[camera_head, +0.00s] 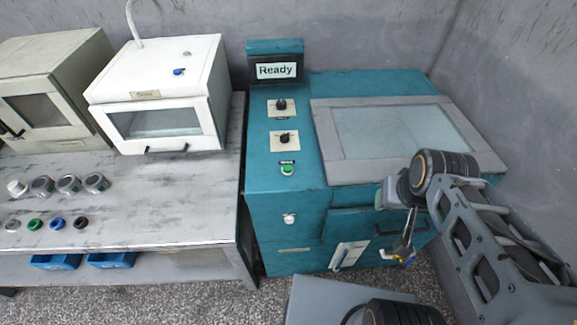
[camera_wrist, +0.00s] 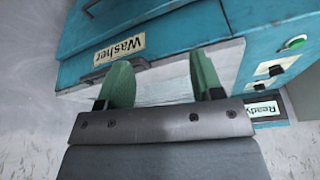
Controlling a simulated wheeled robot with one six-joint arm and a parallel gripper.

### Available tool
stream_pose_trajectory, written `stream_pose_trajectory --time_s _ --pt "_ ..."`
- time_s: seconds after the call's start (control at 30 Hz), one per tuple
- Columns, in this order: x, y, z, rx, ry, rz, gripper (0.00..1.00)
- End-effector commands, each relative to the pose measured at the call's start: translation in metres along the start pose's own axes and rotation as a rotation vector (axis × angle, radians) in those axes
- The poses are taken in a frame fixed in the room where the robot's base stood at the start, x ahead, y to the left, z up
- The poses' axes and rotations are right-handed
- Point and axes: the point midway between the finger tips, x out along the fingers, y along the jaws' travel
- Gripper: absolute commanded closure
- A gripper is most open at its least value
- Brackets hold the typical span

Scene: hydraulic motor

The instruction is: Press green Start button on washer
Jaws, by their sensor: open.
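The washer (camera_head: 265,210) is a teal cabinet with a shut, glass-topped lid (camera_head: 395,130) and a screen (camera_head: 276,70) reading "Ready". Its green Start button (camera_head: 287,169) sits on the top panel, below two black knobs. In the wrist view the button (camera_wrist: 295,42) is at the upper right. My gripper (camera_head: 403,252) hangs by the washer's front right, well to the right of the button and apart from it. In the wrist view its two green fingers (camera_wrist: 160,80) are spread with nothing between them; the "Washer" label (camera_wrist: 119,48) shows beyond them.
A table (camera_head: 150,215) on the left holds a white glass-fronted box (camera_head: 160,95), a grey oven-like box (camera_head: 45,95) and several small round parts. Blue bins (camera_head: 110,260) are on its lower shelf. Grey walls stand behind and to the right.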

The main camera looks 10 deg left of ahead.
Motion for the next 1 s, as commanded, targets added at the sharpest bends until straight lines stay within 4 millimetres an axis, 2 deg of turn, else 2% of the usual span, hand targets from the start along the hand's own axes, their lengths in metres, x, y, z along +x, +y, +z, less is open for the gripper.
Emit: stream_pose_trajectory --time_s 0.07,0.6,1.0 --pt "0.0 0.0 0.0 0.0 0.0 0.0 0.47" --pt "0.0 0.0 0.0 0.0 0.0 0.0 0.99" --pt "0.0 0.0 0.0 0.0 0.0 0.0 1.0"
